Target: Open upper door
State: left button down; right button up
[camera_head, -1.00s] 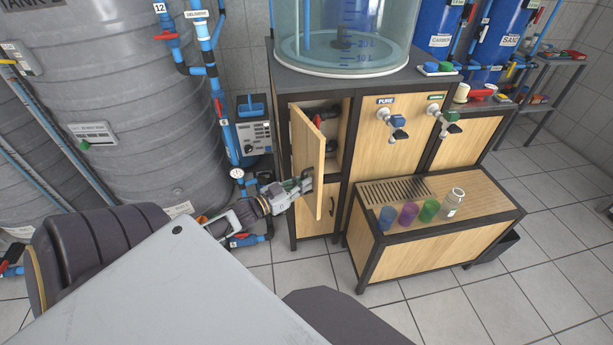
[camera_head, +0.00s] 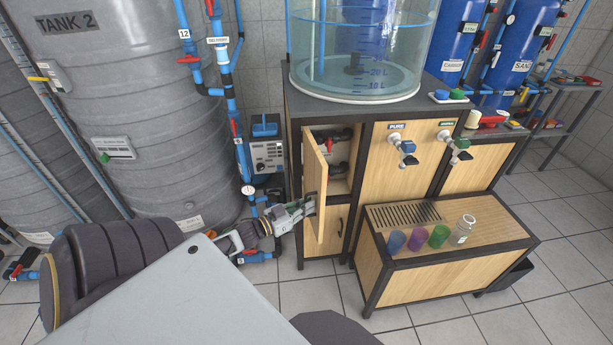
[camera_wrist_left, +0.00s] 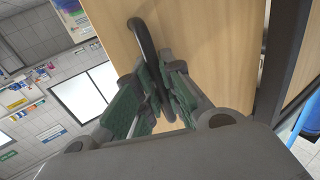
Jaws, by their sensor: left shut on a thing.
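The upper door (camera_head: 314,190) of the wooden cabinet is a light wood panel and stands swung open, its edge turned toward me. Behind it the compartment (camera_head: 341,170) shows dark fittings inside. My left gripper (camera_head: 309,206) is at the outer face of the door, at its handle. In the left wrist view the gripper (camera_wrist_left: 157,92) has its green-padded fingers closed around the dark curved handle (camera_wrist_left: 143,42) on the door panel (camera_wrist_left: 210,40). My right gripper is not in view.
A lower door (camera_head: 325,232) sits shut below. A wooden stand (camera_head: 440,281) with several cups and a jar is to the right. A control box (camera_head: 267,155), blue pipes and a large grey tank (camera_head: 130,120) are at left.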

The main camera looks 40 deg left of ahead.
pick_arm(q)
jog(key=c, duration=1.5)
grip_release()
jog(key=shift+s, duration=0.1)
jog(key=shift+v, duration=5.9)
jog(key=shift+f+m, duration=0.1)
jog(key=shift+m, duration=0.2)
